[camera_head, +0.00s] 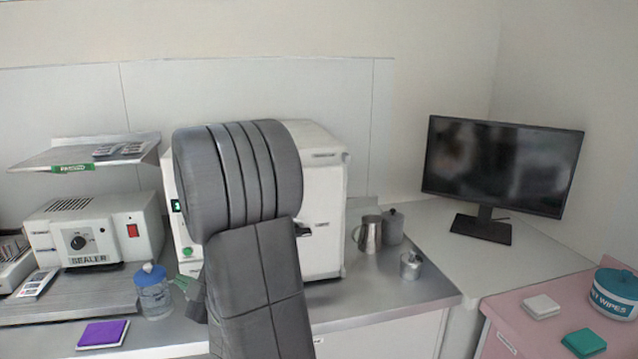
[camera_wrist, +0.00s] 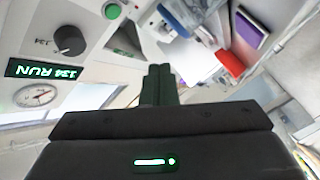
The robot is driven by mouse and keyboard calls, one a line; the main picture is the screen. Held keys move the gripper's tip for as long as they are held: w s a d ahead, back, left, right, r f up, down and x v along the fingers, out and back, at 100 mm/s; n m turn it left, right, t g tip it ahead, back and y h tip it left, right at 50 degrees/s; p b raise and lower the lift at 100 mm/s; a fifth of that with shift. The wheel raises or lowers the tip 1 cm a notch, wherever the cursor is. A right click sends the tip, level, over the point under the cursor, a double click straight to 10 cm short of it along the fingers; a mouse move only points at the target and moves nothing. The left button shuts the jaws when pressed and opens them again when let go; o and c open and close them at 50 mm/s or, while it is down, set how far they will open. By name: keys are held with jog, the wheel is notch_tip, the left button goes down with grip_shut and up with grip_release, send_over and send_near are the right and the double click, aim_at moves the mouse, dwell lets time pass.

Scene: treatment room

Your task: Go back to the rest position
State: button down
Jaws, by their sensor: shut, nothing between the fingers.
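My gripper (camera_wrist: 160,72) is shut and empty, its two dark fingers pressed together in the wrist view. In the head view only a small part of my gripper (camera_head: 193,292) shows beside my grey arm, low in front of the white steriliser (camera_head: 322,200). The steriliser's front panel (camera_wrist: 88,40) shows in the wrist view with a knob, a lit "134 RUN" display, a dial gauge and a green button. The fingers appear apart from the panel. My arm hides much of the steriliser's front in the head view.
A blue-capped bottle (camera_head: 153,292) stands close left of my gripper. A sealer (camera_head: 95,230) sits under a shelf (camera_head: 85,154) at the left. A purple pad (camera_head: 103,333) lies at the counter front. A metal jug (camera_head: 369,234) and a monitor (camera_head: 502,165) stand right.

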jog(key=w+b, duration=0.1)
jog(key=w, duration=0.1)
jog(key=w+a+b, duration=0.1)
jog(key=w, duration=0.1)
jog(key=shift+f+b, duration=0.3)
jog(key=shift+b, duration=0.4)
jog(key=r+p, duration=0.1)
jog(key=p, duration=0.4)
jog(key=shift+w, duration=0.1)
jog(key=shift+p, duration=0.45)
